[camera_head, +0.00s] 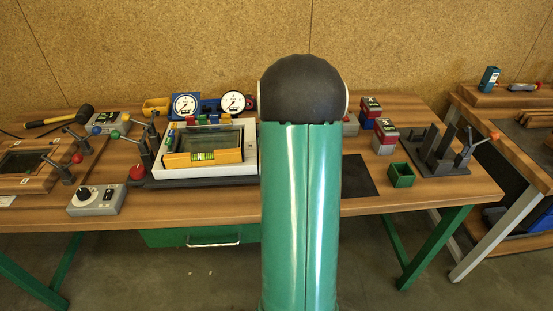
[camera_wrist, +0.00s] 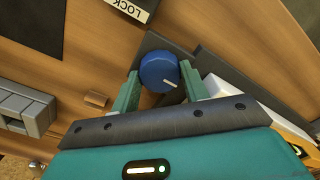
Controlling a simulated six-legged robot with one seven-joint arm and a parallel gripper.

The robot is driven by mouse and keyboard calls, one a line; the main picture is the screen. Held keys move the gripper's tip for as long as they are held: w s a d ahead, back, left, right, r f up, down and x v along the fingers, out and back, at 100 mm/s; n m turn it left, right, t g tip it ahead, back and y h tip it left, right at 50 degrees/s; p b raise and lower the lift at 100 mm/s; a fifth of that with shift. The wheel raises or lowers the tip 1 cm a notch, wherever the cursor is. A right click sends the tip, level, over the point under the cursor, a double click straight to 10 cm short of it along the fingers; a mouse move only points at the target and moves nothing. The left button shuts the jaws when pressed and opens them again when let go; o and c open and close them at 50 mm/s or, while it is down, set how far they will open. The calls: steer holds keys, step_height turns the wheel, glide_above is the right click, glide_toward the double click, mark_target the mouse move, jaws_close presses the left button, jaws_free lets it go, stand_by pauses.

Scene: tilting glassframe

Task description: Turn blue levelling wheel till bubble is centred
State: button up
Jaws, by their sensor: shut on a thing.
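The blue levelling wheel (camera_wrist: 158,68) shows in the wrist view, with a white mark on its face pointing to the lower right. My gripper (camera_wrist: 160,74) is shut on it, one green finger on each side. In the head view my green arm hides the wheel and the gripper. The white glass frame (camera_head: 250,158) stands on the bench left of my arm. A yellow spirit level (camera_head: 179,161) lies along its front part, with a yellow-green vial (camera_head: 203,156). The bubble is too small to place.
A LOCK label (camera_wrist: 131,9) lies near the wheel. A red knob (camera_head: 137,173) and a grey control box (camera_head: 97,200) stand left of the frame. A green open box (camera_head: 401,176) and a dark lever stand (camera_head: 438,155) are to the right. Two gauges (camera_head: 186,106) stand behind.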

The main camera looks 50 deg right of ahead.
steer(key=n, duration=0.6)
steer(key=shift+r, duration=0.1)
steer(key=n, duration=0.6)
stand_by(0.4)
steer(key=o, duration=1)
step_height(320, 180, up, 14)
stand_by(0.4)
